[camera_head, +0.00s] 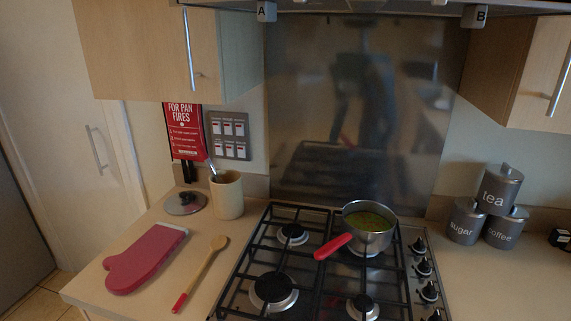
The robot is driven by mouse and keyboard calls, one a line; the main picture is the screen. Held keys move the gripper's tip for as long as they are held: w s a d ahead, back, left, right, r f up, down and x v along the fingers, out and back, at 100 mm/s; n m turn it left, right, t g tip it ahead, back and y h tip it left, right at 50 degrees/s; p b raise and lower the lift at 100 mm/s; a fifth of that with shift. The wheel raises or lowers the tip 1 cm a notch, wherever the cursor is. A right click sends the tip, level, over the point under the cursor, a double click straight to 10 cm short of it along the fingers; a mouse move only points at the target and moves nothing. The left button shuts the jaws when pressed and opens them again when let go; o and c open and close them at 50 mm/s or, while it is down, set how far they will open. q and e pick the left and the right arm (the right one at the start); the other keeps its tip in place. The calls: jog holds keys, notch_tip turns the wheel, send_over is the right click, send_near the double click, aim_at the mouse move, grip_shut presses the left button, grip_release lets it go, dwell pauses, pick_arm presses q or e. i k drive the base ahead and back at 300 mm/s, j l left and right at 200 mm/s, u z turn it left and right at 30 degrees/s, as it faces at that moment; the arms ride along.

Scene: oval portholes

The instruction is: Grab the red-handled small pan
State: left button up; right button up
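A small steel pan (368,238) sits upright on the back right burner of the hob in the head view. It holds a greenish-yellow food. Its red handle (333,246) points left and toward the front, over the middle of the hob. Neither of my grippers shows in this view. Nothing is touching the pan except the hob grate under it.
The hob (284,259) has black grates and knobs (424,268) on its right. A red oven mitt (146,258), a wooden spoon (201,272), a lid (185,203) and a utensil pot (227,194) are left. Canisters (466,221) stand right. Cupboards (157,50) hang above.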

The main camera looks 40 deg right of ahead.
aim_at(369, 227)
jog(key=z, duration=1.75)
